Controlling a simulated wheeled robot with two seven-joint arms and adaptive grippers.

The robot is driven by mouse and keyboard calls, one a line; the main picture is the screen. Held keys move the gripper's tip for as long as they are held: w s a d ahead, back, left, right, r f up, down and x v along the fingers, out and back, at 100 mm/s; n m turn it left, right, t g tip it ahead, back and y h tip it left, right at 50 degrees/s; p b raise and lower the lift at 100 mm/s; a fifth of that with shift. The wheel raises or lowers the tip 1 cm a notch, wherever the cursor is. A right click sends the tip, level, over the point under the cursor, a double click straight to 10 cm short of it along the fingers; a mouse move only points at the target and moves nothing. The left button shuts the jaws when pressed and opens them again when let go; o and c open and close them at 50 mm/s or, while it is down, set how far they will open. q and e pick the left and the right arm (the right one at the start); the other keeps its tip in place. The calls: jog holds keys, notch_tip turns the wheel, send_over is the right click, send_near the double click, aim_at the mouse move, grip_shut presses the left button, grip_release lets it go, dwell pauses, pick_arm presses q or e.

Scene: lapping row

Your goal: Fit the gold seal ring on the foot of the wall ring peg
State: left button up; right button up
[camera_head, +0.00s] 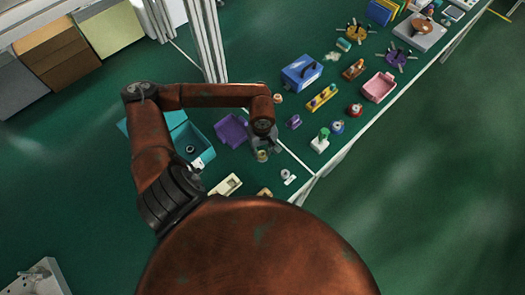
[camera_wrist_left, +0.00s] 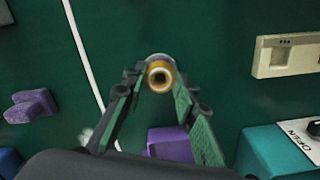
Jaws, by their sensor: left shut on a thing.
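My left gripper (camera_head: 262,149) points down over the green table, and its fingers are closed around a small gold ring (camera_head: 262,156). I cannot tell for sure which thing is the wall ring peg. A green-topped post on a white base (camera_head: 320,141) stands right of the gripper, and a small white piece with a grey round part (camera_head: 288,176) lies nearer. My right gripper is not in view.
A purple bin (camera_head: 232,130) and a teal box (camera_head: 199,146) are left of the gripper. A cream tray (camera_head: 226,186) lies nearer. A blue box (camera_head: 301,72), a yellow block (camera_head: 321,97) and a pink bin (camera_head: 379,87) stand farther back. The table edge runs along the right.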

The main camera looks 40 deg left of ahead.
pick_arm(q)
jog(key=shift+f+b, duration=0.4)
jog(key=shift+f, duration=0.05)
jog(key=o, duration=1.1)
jog(key=shift+o, duration=0.2)
notch_tip(320, 180, up, 12)
notch_tip(320, 180, down, 12)
jog(key=shift+f, duration=0.1)
jog(key=shift+r+p, duration=0.4)
jog(key=shift+r, duration=0.2)
